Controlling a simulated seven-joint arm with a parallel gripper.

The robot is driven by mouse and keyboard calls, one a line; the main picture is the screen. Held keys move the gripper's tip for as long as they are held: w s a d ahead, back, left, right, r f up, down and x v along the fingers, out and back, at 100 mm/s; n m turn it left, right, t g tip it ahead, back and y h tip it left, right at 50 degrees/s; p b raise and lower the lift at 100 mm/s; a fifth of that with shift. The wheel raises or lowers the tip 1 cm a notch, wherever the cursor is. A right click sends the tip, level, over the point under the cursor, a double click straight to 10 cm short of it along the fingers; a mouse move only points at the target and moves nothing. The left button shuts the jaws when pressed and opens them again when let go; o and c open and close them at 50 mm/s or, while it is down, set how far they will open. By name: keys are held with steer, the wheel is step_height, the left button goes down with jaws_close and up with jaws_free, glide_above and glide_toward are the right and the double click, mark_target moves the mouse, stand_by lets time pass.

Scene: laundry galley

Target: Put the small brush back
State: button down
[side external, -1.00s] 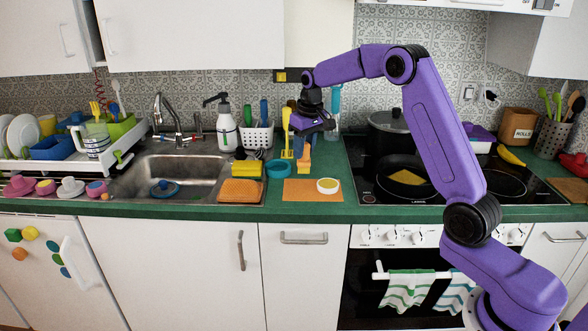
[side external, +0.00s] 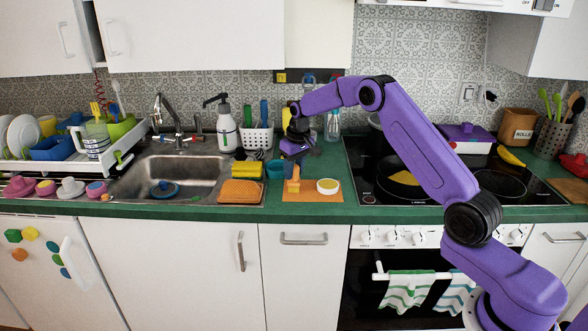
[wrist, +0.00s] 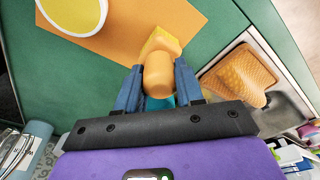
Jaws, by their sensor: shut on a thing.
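My gripper (side external: 292,172) is shut on the small brush, its blue fingers on either side. The brush (wrist: 158,76) has a rounded orange body, with a yellow part (wrist: 161,42) beyond it in the wrist view. In the side view the brush (side external: 293,184) hangs low over the left part of an orange mat (side external: 313,196). I cannot tell whether it touches the mat. A white dish with yellow contents (side external: 328,186) sits on the mat to the right; it also shows in the wrist view (wrist: 72,14).
A teal bowl (side external: 275,169) stands just behind and left of the gripper. An orange textured pad (side external: 241,191) and a yellow sponge (side external: 246,169) lie by the sink (side external: 180,172). A white utensil basket (side external: 256,138) is behind. The stove with a pan (side external: 404,178) is at right.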

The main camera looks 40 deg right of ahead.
mark_target(298, 181)
steer(key=shift+f, duration=0.15)
steer(key=c, duration=0.7)
jaws_free()
step_height(298, 181, up, 12)
steer(key=s, duration=0.2)
steer(key=s+a+r+n, duration=0.2)
steer(key=s+a+n, duration=0.4)
steer(key=s+a, duration=1.2)
steer(key=s+d+f+n, duration=0.1)
steer(key=s+n, duration=0.1)
steer(key=s, duration=0.7)
steer(key=s+d+f+n+g, duration=0.1)
steer(key=s+f+n, duration=0.1)
steer(key=s, duration=0.8)
steer(key=s+d+f+n, duration=0.1)
steer(key=s+n, duration=0.1)
steer(key=s, duration=0.7)
steer(key=shift+s+d+f+n, duration=0.2)
steer(key=shift+s+f+n, duration=0.1)
steer(key=shift+s, duration=0.05)
